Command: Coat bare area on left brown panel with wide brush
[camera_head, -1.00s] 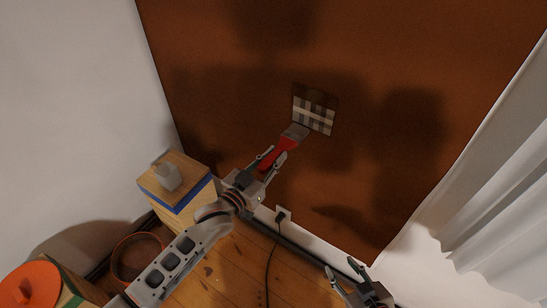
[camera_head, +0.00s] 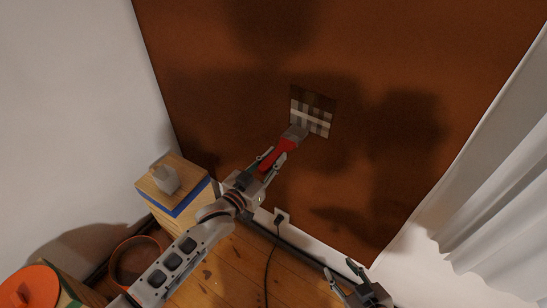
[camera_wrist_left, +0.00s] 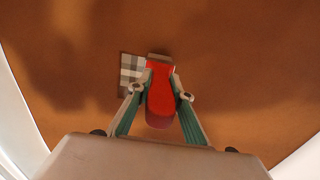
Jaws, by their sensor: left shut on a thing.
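The brown panel (camera_head: 380,60) fills the wall ahead of me. A small checkered patch (camera_head: 312,112) of pale and dark squares is the bare area; its top strip is dark brown. It also shows in the left wrist view (camera_wrist_left: 131,68). My left gripper (camera_head: 267,166) is shut on the red handle of the wide brush (camera_head: 286,143). The brush's grey head points up at the patch's lower left edge; I cannot tell whether it touches. The brush also shows in the left wrist view (camera_wrist_left: 160,97), overlapping the patch's right side. My right gripper (camera_head: 342,276) is open and empty at the bottom.
A wooden block stand (camera_head: 180,200) with a blue band and a small grey object (camera_head: 165,179) on top stands left. An orange round lid (camera_head: 30,288) is at bottom left. A black cable (camera_head: 271,262) runs from a wall socket (camera_head: 281,216). A white curtain (camera_head: 490,190) hangs right.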

